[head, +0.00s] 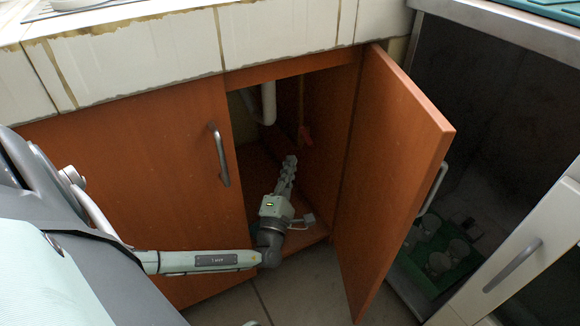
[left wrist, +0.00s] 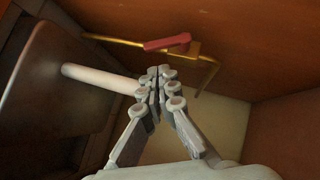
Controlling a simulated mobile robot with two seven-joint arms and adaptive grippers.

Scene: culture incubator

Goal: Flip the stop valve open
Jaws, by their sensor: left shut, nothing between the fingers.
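The stop valve's red lever (left wrist: 167,43) sits on a brass pipe (left wrist: 207,75) inside the cabinet, in the upper middle of the left wrist view. My left gripper (head: 290,160) reaches through the open doorway into the cabinet. In the left wrist view its fingertips (left wrist: 157,75) are together, with nothing between them. They appear just below the lever in the picture, and I see no clear contact. My right gripper is in neither view.
The right cabinet door (head: 400,150) stands open beside my arm; the left door (head: 150,170) is shut. A white drain pipe (head: 267,103) hangs inside the cabinet, and a pale pipe (left wrist: 100,80) shows left of the fingers. A dark recess with a green rack (head: 440,255) lies at right.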

